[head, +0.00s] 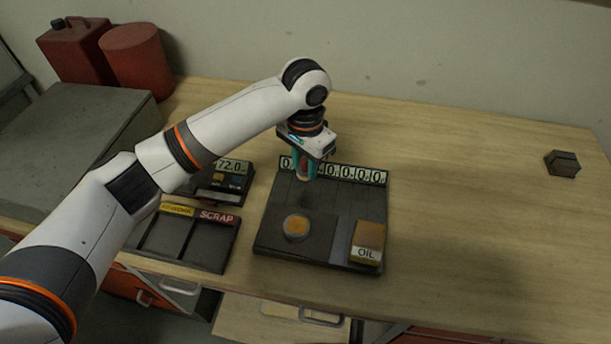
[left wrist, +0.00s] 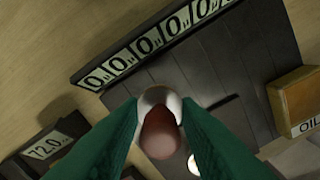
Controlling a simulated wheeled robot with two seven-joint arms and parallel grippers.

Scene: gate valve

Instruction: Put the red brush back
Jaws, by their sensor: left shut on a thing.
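My left gripper (head: 306,177) points down over the back part of a dark tray (head: 268,241), just in front of its row of number labels (head: 345,173). In the left wrist view its green fingers are closed around a rounded red-brown piece with a pale metal collar (left wrist: 160,133), which looks like the red brush's handle end. The rest of the brush is hidden behind the fingers. I cannot tell whether its lower end touches the tray. My right gripper is not in view.
On the tray stand a round metal piece (head: 296,227) and an oil box (head: 368,238). Left of it are a scrap tray (head: 206,254) and a device reading 72.0 (head: 234,183). A dark block (head: 563,163) lies far right.

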